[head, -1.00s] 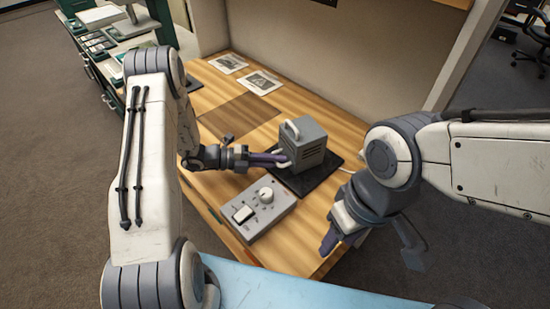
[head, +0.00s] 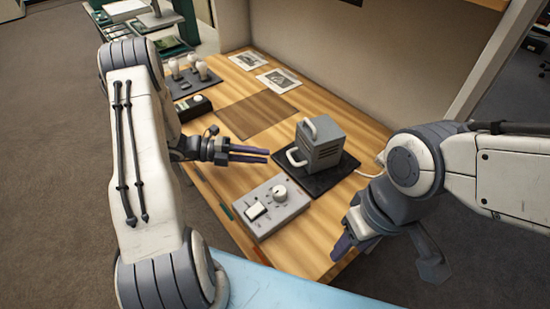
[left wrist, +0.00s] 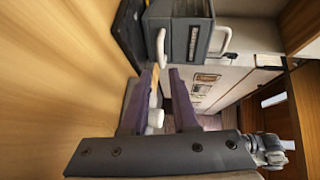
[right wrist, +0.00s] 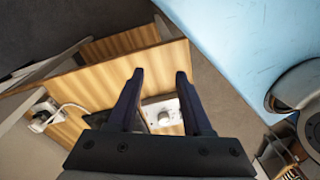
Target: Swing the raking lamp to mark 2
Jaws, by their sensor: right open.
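A grey vented box (head: 328,150) with a pale top handle and a pale side handle (head: 296,158) stands on a black pad (head: 330,178); I cannot tell whether it is the raking lamp. It also shows in the left wrist view (left wrist: 180,35). No mark 2 is readable. A grey control box (head: 262,216) with a white knob and rocker switch sits in front of it. My left gripper (head: 268,156) is open and empty, its fingertips pointing at the side handle from the left, apart from it. My right gripper (right wrist: 159,74) is open and empty above the table's near right corner.
Two printed pictures (head: 278,80) and a brown mat (head: 256,116) lie on the wooden table. White-topped pieces (head: 193,68) and a dark box (head: 193,108) stand at the left. A white cable (head: 370,174) runs right from the grey box. A wall closes the back.

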